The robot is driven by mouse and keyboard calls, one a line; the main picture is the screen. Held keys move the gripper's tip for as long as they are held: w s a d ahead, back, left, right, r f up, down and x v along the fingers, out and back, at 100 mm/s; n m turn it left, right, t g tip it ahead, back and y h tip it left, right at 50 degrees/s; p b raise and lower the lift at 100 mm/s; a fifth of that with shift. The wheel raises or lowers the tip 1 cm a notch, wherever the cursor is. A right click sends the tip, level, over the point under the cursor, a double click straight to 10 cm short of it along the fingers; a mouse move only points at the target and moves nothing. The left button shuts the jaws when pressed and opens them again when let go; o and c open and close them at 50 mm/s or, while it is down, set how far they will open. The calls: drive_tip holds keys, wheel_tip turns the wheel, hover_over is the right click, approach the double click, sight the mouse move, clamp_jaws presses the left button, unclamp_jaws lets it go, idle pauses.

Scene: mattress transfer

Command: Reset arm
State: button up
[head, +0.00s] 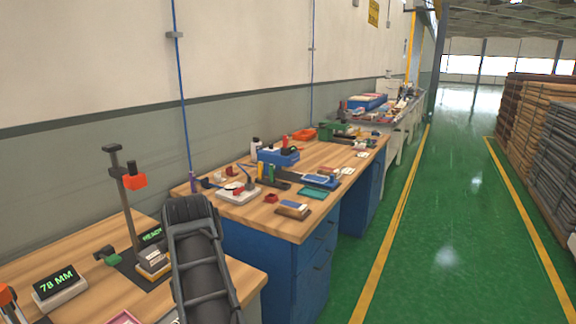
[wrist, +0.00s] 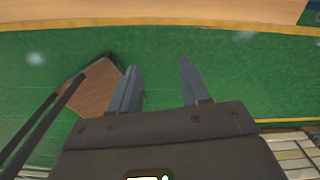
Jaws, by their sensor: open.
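My gripper (wrist: 158,68) shows in the wrist view with its two blue-grey fingers spread apart. Nothing is between them, and green floor lies behind the gap. In the head view a dark link of my arm rises at the lower middle, in front of the near workbench (head: 88,248). I cannot make out the fingers there.
A second workbench (head: 335,158) with blue drawers bears trays and tools along the wall. The green floor (head: 440,235) of the aisle is clear between yellow lines. Stacked boards (head: 555,130) stand at the right. A stand with a red head (head: 134,181) rises near my arm.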

drive_tip(key=s+d+f+n+t, duration=0.2)
drive_tip(key=d+f+n+t, duration=0.25)
drive_tip(key=d+f, duration=1.35)
drive_tip(key=s+d+f+n+t, duration=0.1)
drive_tip(key=s+d+f+n, duration=0.15)
drive_tip(key=s+d, duration=0.4)
drive_tip(key=s+d+f+n+t, duration=0.2)
drive_tip(key=s+d+n, duration=0.2)
drive_tip(key=s+d, duration=0.3)
drive_tip(key=s+d+r+n+t, duration=0.2)
drive_tip(key=s+d+r+n, duration=0.1)
drive_tip(key=s, duration=0.5)
drive_tip(key=s+d+r+n+t, duration=0.1)
drive_tip(key=s+d+r+n, duration=0.25)
drive_tip(key=s, duration=0.45)
drive_tip(key=s+r+n+t, duration=0.2)
drive_tip(key=s+r, duration=0.5)
drive_tip(key=r, duration=0.3)
drive_tip(key=s+r+n+t, duration=0.2)
drive_tip(key=s+r, duration=0.4)
drive_tip(key=r, duration=0.4)
drive_tip(key=shift+s+a+r, duration=0.25)
drive_tip(key=shift+s+a, duration=0.05)
drive_tip(key=shift+s, duration=0.1)
